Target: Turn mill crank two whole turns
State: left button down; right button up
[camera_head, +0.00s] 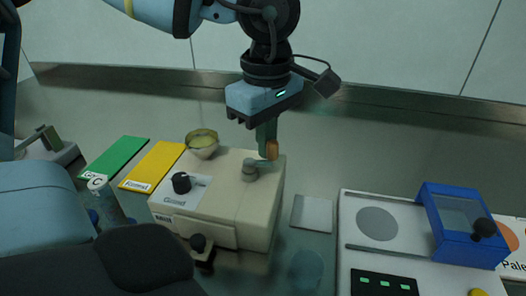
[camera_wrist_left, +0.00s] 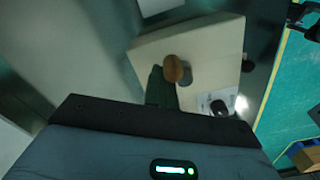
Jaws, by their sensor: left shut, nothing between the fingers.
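The mill (camera_head: 222,205) is a beige box on the bench, with a black dial on top and a black knob low on its front. Its crank has a grey hub and arm (camera_head: 250,171) on the top right and an upright wooden handle (camera_head: 272,150). My left gripper (camera_head: 265,148) points down, shut and empty, with its fingers right beside the wooden handle; whether they touch cannot be told. In the left wrist view the handle (camera_wrist_left: 174,68) stands next to the green fingers (camera_wrist_left: 160,85), not between them. My right gripper does not show.
A bowl with yellowish contents (camera_head: 201,143) stands at the mill's back left corner. Green (camera_head: 113,157) and yellow (camera_head: 153,166) mats lie left. A pale square plate (camera_head: 311,213) and a machine with a blue-framed box (camera_head: 462,248) are right. The bench behind the mill is clear.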

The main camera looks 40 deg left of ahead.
pick_arm(q)
jog(key=shift+s+d, duration=0.1)
jog(key=shift+d, duration=0.05)
jog(key=shift+s+d+b, duration=0.55)
jog(key=shift+s+d, duration=0.65)
jog(key=shift+d, duration=0.3)
jog(key=shift+s+a, duration=0.2)
jog(key=shift+s, duration=0.45)
jog(key=shift+s+a, duration=0.25)
jog(key=shift+s, duration=0.4)
jog(key=shift+s+a, duration=0.2)
jog(key=shift+s, duration=0.45)
jog(key=shift+a, duration=0.1)
